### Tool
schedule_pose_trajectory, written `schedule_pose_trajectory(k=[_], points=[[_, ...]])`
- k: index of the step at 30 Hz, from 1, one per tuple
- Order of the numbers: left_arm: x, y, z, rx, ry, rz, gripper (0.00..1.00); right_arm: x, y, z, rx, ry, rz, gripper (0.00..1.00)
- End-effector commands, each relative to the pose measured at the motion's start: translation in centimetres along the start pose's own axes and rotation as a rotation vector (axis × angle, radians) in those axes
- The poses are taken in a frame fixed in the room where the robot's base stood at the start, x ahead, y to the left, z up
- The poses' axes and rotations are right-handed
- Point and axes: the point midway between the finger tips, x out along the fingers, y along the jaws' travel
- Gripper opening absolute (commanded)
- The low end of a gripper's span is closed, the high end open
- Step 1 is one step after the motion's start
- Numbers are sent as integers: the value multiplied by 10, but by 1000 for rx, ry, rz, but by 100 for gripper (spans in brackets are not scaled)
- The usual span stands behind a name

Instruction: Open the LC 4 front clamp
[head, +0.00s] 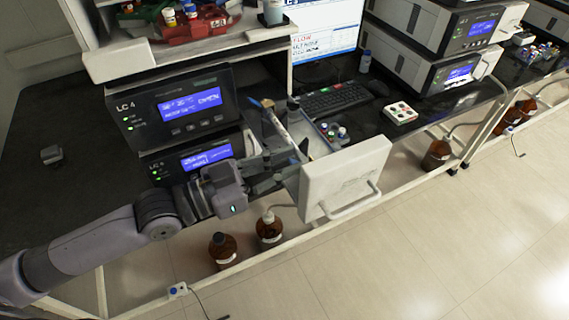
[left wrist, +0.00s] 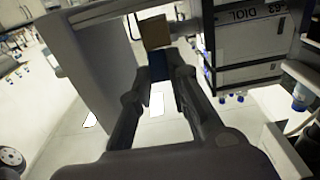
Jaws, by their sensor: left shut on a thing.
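The LC 4 unit (head: 190,108) stands at the left in the head view, with a lit blue screen and its label showing. A light grey front panel with a bar handle (head: 345,180) stands out to the right of the stack. A slim column-like part (head: 285,130) shows behind that panel. My left gripper (head: 287,163) reaches in between the stack and the panel. In the left wrist view its fingers (left wrist: 157,68) are closed about a small dark blue piece (left wrist: 150,62), below a tan block (left wrist: 154,32). I cannot tell for sure whether this piece is the front clamp.
A second unit (head: 200,158) sits under the LC 4 unit. Brown bottles (head: 222,247) stand below the bench. A keyboard (head: 335,98) and a white tray with coloured caps (head: 400,112) lie to the right.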

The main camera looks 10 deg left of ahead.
Motion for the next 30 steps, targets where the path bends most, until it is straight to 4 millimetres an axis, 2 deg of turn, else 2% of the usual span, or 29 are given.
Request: schedule_pose_trajectory(k=[3,4,12,25,30], points=[[0,0,1,-2,-2,0,0,0,0,0,0,0,0,15],[0,0,1,-2,-2,0,18,0,0,0,0,0,0,15],[0,0,1,-1,-1,0,36,0,0,0,0,0,0,15],[-1,0,0,0,-1,0,37,0,1,0,-1,1,1,15],[-12,0,2,0,-6,-2,37,0,1,0,-1,0,1,15]])
